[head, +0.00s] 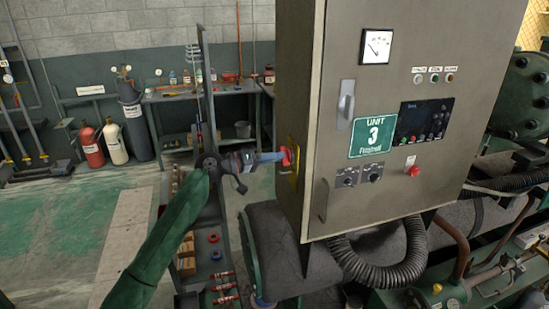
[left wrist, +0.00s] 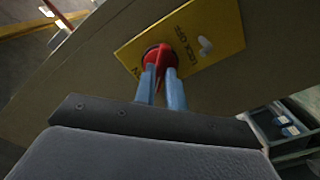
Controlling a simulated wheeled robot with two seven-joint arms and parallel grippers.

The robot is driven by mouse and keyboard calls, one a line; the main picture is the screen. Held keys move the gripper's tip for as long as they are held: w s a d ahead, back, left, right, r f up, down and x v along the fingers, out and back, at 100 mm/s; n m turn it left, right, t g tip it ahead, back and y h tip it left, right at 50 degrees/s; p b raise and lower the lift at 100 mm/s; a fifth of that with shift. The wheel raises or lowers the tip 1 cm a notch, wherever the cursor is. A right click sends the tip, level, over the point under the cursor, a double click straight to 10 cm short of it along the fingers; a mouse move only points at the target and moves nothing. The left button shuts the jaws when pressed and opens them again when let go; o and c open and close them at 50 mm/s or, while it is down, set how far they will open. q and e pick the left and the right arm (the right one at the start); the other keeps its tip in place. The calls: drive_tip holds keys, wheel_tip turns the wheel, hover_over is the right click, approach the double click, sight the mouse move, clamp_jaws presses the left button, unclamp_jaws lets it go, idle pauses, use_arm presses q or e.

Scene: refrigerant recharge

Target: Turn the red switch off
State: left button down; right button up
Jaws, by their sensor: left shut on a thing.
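The red switch (head: 285,156) is a rotary handle on a yellow plate on the left side of the grey control cabinet (head: 300,110). In the left wrist view the red switch (left wrist: 160,57) sits on the yellow plate (left wrist: 215,28), which carries "LOCK OFF" lettering. My left gripper (head: 272,157) reaches in from the left; its blue fingers (left wrist: 162,82) are shut on the red handle, one on each side. The fingertips partly hide the handle, so its exact angle is hard to tell. My right gripper is not in view.
The cabinet front has a gauge (head: 376,46), a "UNIT 3" sign (head: 373,137) and a red button (head: 414,171). A black corrugated hose (head: 385,272) runs below. A bench with bottles (head: 225,88) and gas cylinders (head: 132,118) stand behind. Open floor (head: 60,220) lies left.

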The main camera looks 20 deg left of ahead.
use_arm(q)
drive_tip(key=shift+f+n+p, duration=0.2)
drive_tip(key=shift+n+p, duration=2)
drive_tip(key=n, duration=0.3)
drive_tip(key=c, duration=1.5)
unclamp_jaws()
drive_tip(key=shift+n, duration=0.3)
drive_tip(key=shift+c, duration=0.2)
drive_tip(key=shift+r, duration=0.1)
drive_tip(key=b+v, duration=0.3)
drive_tip(key=v, duration=0.6)
